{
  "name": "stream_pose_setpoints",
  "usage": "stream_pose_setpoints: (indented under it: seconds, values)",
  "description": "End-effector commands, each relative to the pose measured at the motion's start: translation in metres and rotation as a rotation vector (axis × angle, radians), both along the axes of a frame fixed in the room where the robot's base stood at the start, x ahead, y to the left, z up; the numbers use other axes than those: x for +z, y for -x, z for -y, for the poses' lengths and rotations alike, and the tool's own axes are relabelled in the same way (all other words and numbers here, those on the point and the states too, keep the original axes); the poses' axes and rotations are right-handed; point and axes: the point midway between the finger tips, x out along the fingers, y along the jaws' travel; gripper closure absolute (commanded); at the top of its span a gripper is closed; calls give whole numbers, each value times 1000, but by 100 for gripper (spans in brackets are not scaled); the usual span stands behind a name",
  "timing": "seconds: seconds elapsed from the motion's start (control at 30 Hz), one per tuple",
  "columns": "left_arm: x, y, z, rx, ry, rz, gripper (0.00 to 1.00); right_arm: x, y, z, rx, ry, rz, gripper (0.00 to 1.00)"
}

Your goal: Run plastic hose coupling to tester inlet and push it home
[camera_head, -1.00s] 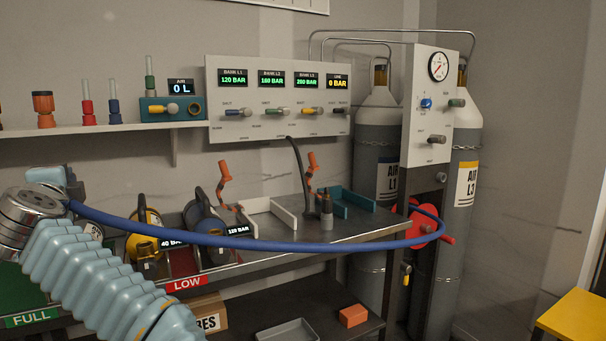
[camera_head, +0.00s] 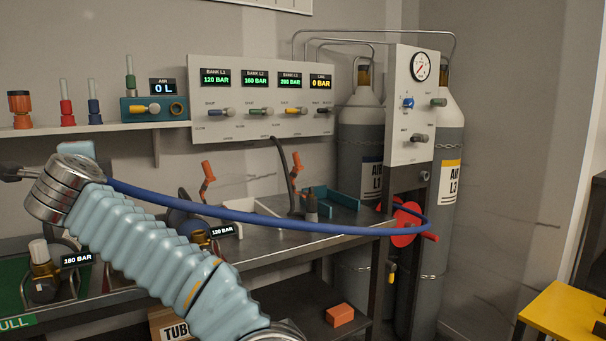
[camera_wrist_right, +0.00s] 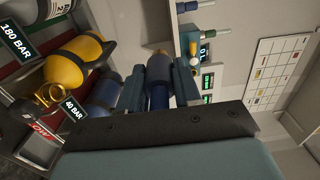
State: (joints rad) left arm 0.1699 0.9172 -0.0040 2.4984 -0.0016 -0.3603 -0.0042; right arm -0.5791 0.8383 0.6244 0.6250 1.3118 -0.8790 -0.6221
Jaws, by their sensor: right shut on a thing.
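My right gripper is shut on the blue hose's coupling (camera_wrist_right: 158,72), which sits between its two teal fingers in the right wrist view (camera_wrist_right: 158,85). In the head view the fingertips and coupling are not clearly seen behind my wrist. The blue hose (camera_head: 250,217) runs from my wrist across the bench to a red reel (camera_head: 405,228). The tester (camera_head: 140,117) is a teal box on the wall shelf, with a yellow knob and a round brass inlet (camera_head: 176,108) on its front. The coupling is apart from the inlet.
Red, blue and orange fittings stand on the shelf (camera_head: 60,131) left of the tester. The valve panel (camera_head: 260,130) is right of it. Below, cylinders with pressure labels and orange-handled clamps (camera_head: 207,180) stand on the bench. A yellow table (camera_head: 570,315) is at lower right.

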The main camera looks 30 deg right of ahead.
Motion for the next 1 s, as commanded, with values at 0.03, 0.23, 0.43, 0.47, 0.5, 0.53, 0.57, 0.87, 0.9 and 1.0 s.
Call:
stream_pose_setpoints:
  seconds: [0.03, 0.23, 0.43, 0.47, 0.5, 0.53, 0.57, 0.87, 0.9, 1.0]
  values:
    - [1, 0, 0, 0, 0, 0, 57, 4, 0, 6, -1, -1, 2, 100]
    - [2, 0, 0, 0, 0, 0, 57, 7, -1, 14, 1, 0, 2, 100]
    - [2, 0, 0, 0, 0, 0, 57, 6, -1, 14, 0, 0, 1, 100]
    - [2, 0, 0, 0, 0, 0, 57, 7, -1, 14, 0, 0, 1, 100]
    - [2, 0, 0, 0, 0, 0, 57, 7, -1, 15, 0, 0, 1, 100]
    - [2, 0, 0, 0, 0, 0, 57, 8, -1, 17, 0, 0, 2, 100]
    - [3, 0, 0, 0, 0, 0, 57, 9, -1, 19, -1, 0, 2, 100]
    - [6, 0, 0, 0, 0, 0, 57, 21, -4, 49, -1, -1, 1, 100]
    - [6, 0, 0, 0, 0, 0, 57, 23, -4, 54, -1, -2, 1, 100]
    - [6, 0, 0, 0, 0, 0, 57, 27, -5, 64, -1, 0, 2, 100]
